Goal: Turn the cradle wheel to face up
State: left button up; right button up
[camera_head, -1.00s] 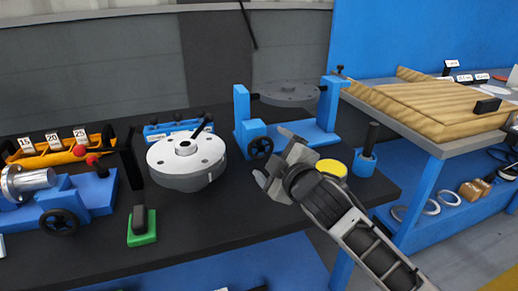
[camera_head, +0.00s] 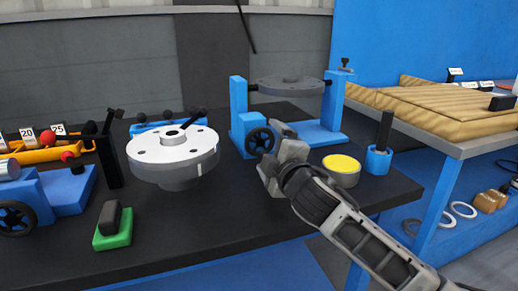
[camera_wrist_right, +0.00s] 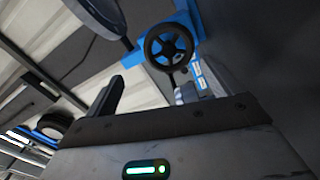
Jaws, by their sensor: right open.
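The blue cradle (camera_head: 237,110) stands on the black bench and carries a grey flanged disc (camera_head: 290,86) between its two posts. The disc lies roughly level. The black spoked cradle wheel (camera_head: 260,140) is on the front of the left post's base block; it also shows in the right wrist view (camera_wrist_right: 170,47). My right gripper (camera_head: 272,154) is open and empty just in front of and to the right of the wheel. In the right wrist view the wheel is beyond the fingers, and contact is not visible. My left gripper is out of view.
A white-topped flanged shell (camera_head: 172,150) stands left of the cradle. A yellow-topped roll (camera_head: 341,168) and a blue holder with a black handle (camera_head: 378,158) stand to the right. A green block (camera_head: 113,235) lies at front left. The bench front centre is clear.

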aim_at(260, 144)
notch_tip(260, 144, down, 2)
jog(key=shift+w+a+f, duration=0.1)
jog(key=shift+w, duration=0.05)
jog(key=b+x, duration=0.1)
jog(key=x, duration=0.4)
jog(key=shift+w+a, duration=0.15)
jog(key=shift+w, duration=0.15)
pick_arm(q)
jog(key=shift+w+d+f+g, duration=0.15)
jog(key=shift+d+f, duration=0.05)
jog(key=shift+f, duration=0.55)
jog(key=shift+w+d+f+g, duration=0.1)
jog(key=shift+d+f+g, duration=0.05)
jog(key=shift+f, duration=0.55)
pick_arm(e)
jog(key=shift+w+a+r, duration=0.1)
jog(key=shift+w, duration=0.25)
jog(key=shift+w+a+r, duration=0.1)
jog(key=shift+w+r, duration=0.05)
jog(key=shift+w, duration=0.2)
jog(key=c, duration=1)
